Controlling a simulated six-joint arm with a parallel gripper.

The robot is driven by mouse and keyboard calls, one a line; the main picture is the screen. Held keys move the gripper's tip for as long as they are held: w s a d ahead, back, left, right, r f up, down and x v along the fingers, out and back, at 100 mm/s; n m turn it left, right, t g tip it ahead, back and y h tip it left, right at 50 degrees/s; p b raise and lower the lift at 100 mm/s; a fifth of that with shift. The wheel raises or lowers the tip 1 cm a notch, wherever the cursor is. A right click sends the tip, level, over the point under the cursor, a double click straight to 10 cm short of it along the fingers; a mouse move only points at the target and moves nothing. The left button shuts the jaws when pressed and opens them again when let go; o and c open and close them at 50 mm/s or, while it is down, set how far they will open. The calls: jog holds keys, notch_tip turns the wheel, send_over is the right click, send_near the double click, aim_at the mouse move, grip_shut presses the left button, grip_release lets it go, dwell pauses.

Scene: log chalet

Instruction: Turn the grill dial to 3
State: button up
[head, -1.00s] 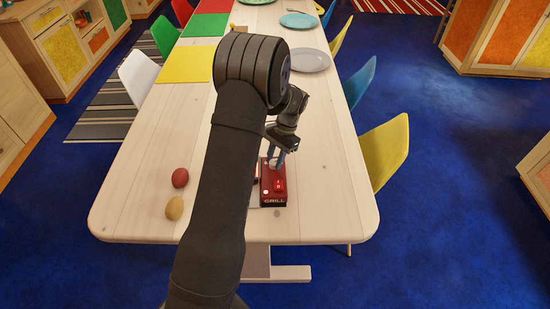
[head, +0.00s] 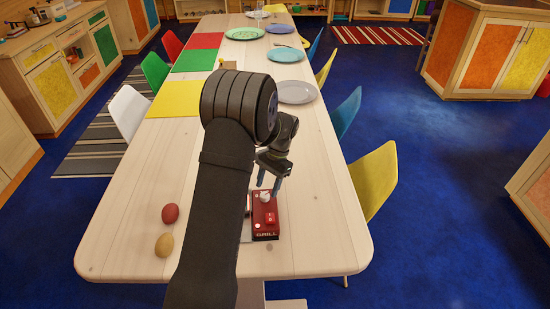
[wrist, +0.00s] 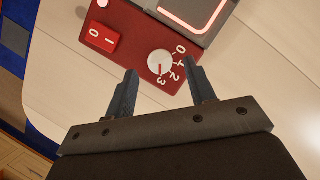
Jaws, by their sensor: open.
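The red grill control box (head: 265,234) sits near the front end of the table and carries the white grill dial (head: 265,197). In the wrist view the dial (wrist: 160,63) has a red mark that points at the 3 on its printed scale of 0 to 3. My gripper (head: 269,188) is open just above the dial. In the wrist view my gripper's two fingertips (wrist: 160,66) stand wide apart on either side of the dial, with visible gaps and nothing between them touching.
A red rocker switch (wrist: 100,40) marked 0 and 1 sits beside the dial. The grey grill plate (wrist: 200,18) with a glowing outline adjoins the box. Plates, including a grey one (head: 297,92), stand farther back.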

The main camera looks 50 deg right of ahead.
aim_at(265, 197)
jog(key=v, duration=1.5)
jog(key=shift+a, duration=0.15)
jog(key=x, duration=1.7)
jog(key=shift+f, duration=0.3)
